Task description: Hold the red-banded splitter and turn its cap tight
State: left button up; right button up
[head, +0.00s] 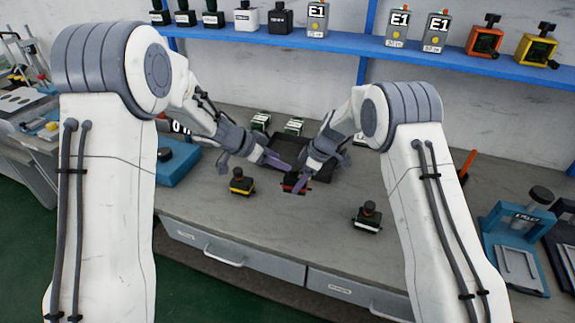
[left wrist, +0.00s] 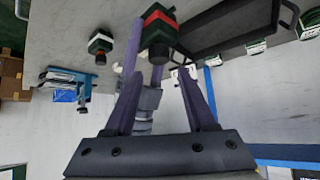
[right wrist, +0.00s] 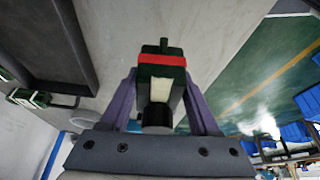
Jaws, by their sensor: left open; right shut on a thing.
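The red-banded splitter (head: 293,188) is a dark green block at the front edge of the dark tray. My right gripper (head: 300,182) is shut on it. In the right wrist view the splitter (right wrist: 162,72) sits between the fingers, with a dark cylindrical end towards the palm. My left gripper (head: 272,160) is open beside it, on its left in the head view. In the left wrist view the splitter (left wrist: 160,20) shows beyond the left fingertips, its round black cap (left wrist: 158,50) facing the camera. Whether the left fingers touch the cap is not clear.
A yellow-banded splitter (head: 241,186) stands to the left and another dark splitter (head: 367,222) to the right. The dark tray (head: 322,172) lies behind. A blue device (head: 180,166) stands at the left and a blue press (head: 517,225) at the right. The front worktop is mostly clear.

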pick_arm(q)
jog(key=v, duration=0.6)
jog(key=shift+f, duration=0.1)
pick_arm(e)
jog(key=o, duration=1.5)
